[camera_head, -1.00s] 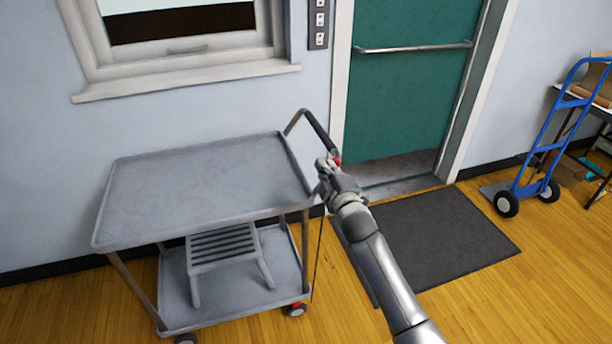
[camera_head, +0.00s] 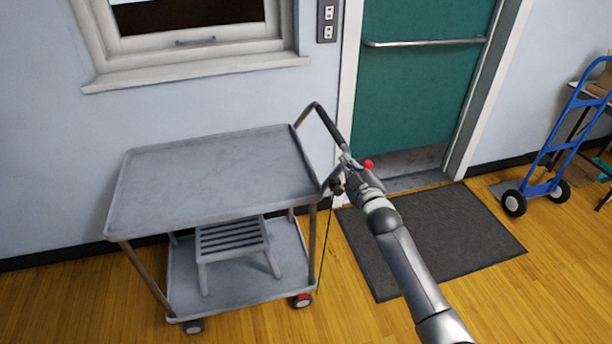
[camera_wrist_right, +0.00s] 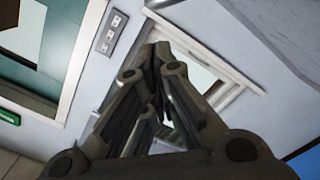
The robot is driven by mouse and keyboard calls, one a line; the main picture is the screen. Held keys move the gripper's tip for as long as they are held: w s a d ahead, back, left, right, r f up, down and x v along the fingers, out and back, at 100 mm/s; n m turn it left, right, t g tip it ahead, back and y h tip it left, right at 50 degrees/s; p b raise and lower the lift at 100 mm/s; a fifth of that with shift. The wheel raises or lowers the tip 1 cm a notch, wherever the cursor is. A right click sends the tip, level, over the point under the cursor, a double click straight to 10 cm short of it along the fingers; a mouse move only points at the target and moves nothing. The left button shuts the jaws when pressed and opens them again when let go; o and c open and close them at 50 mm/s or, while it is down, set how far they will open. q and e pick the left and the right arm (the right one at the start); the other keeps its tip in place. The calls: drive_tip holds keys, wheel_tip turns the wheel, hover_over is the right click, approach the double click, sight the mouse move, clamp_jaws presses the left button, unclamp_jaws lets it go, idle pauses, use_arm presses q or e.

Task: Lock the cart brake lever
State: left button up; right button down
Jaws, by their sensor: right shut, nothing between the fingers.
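The grey cart (camera_head: 215,180) stands by the wall, with a dark bent push handle (camera_head: 318,112) at its right end. A red knob (camera_head: 368,164), which looks like the tip of the brake lever, shows just beyond my right gripper; the rest of the lever is hidden. A thin cable (camera_head: 323,250) runs from below the handle toward a wheel with a red part (camera_head: 301,299). My right gripper (camera_head: 345,158) is at the handle's lower end, close to the knob; I cannot tell whether it touches either. Its fingers are shut and empty in the wrist view (camera_wrist_right: 160,50). My left gripper is not in view.
A slatted stool (camera_head: 232,238) sits on the cart's lower shelf. A dark mat (camera_head: 440,238) lies before the green door (camera_head: 425,85). A blue hand truck (camera_head: 560,140) stands at the right. Wooden floor is clear in front of the mat.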

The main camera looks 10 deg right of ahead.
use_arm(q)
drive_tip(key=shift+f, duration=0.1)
use_arm(e)
drive_tip(key=shift+w+d+f+m, duration=0.1)
drive_tip(key=shift+d+f+m, duration=0.35)
drive_tip(key=shift+d+m, duration=0.3)
drive_tip(key=shift+d+f+m, duration=0.45)
drive_tip(key=shift+d+m, duration=0.3)
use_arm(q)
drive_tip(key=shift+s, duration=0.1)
